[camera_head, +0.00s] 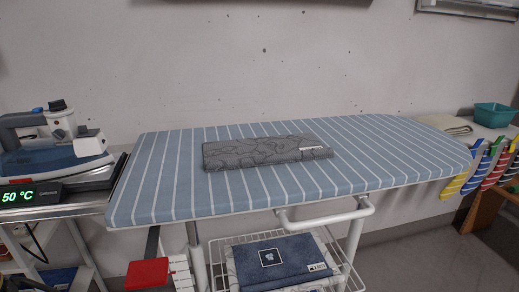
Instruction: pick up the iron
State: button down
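The iron (52,140) stands at the far left of the view. It has a white and grey body with dark knobs and a blue lower part. It sits on a dark base with a green display reading 50 °C (18,196), on a metal-edged stand beside the ironing board. The left edge of the picture cuts off part of the iron. My gripper is not in view.
A blue striped ironing board (160,190) fills the middle, with a folded grey patterned cloth (262,152) on it. A wire basket (340,268) below holds folded blue fabric (285,262). A teal bowl (493,115) and hanging striped socks (478,170) are at right.

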aim_at(35, 161)
jog(key=l+u, duration=0.4)
jog(key=k+l+u, duration=0.1)
jog(key=l+u, duration=0.3)
jog(key=k+l+u, duration=0.15)
jog(key=l+u, duration=0.2)
jog(key=l, duration=0.2)
jog(key=i+j, duration=0.2)
jog(key=i, duration=0.25)
jog(key=i+j, duration=0.15)
jog(key=i, duration=0.35)
